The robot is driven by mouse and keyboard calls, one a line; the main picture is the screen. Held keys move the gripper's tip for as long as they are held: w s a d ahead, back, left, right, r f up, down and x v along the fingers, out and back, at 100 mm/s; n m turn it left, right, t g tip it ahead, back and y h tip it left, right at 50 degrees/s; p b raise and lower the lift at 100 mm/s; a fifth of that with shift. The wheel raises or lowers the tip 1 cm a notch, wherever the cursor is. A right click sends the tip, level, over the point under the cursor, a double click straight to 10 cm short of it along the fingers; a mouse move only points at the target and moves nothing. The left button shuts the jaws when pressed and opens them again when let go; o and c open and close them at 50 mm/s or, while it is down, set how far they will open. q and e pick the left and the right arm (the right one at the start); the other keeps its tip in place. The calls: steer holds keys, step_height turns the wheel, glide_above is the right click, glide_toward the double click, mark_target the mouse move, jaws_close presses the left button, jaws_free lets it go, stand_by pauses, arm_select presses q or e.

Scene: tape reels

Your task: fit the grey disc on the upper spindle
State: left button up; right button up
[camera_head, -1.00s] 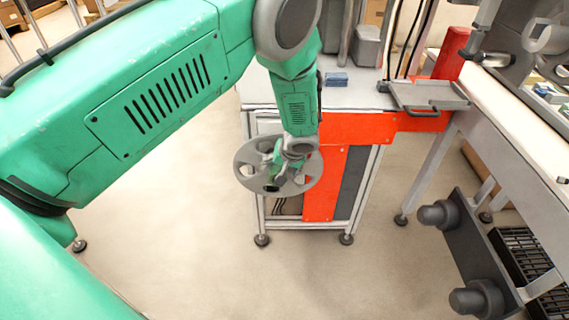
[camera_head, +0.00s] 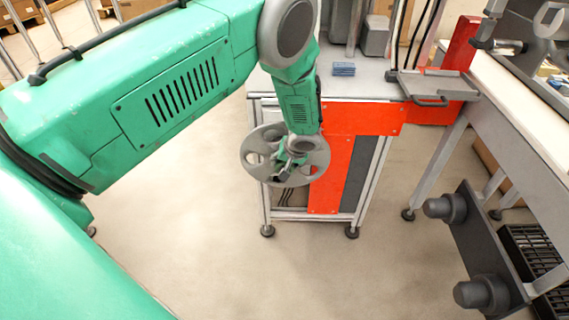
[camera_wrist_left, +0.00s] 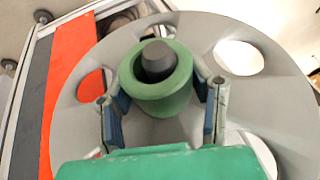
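The grey disc (camera_head: 257,140) is a wheel-like reel with round holes, held in the air in front of the workbench. In the left wrist view it fills much of the picture, with a green ring hub (camera_wrist_left: 155,95) around a dark grey core. My left gripper (camera_head: 292,165) has its two fingers on either side of this hub and is shut on the disc. The upper spindle (camera_head: 447,208) is a dark stub on a dark panel at the lower right, bare and well apart from the disc. A second, lower spindle (camera_head: 483,292) is also bare. My right gripper is not in view.
A workbench with a red-orange front (camera_head: 362,116) stands behind the disc, with a blue stack (camera_head: 343,69) and a grey tray (camera_head: 437,87) on top. A white-topped table (camera_head: 535,110) is at the right. A black crate (camera_head: 535,255) sits behind the spindle panel. The floor between is clear.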

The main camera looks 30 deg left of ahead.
arm_select(q)
steer(key=shift+w, duration=0.1)
steer(key=b, duration=0.3)
steer(key=shift+a+f, duration=0.3)
steer(key=shift+s+b, duration=0.2)
steer(key=shift+b, duration=0.2)
steer(key=shift+s+d+r, duration=0.15)
steer(key=shift+s, duration=0.1)
steer(key=s+d+b, duration=0.1)
steer(key=s+d, duration=0.3)
steer(key=s, duration=0.3)
steer(key=shift+d+r, duration=0.15)
steer(key=shift+d, duration=0.2)
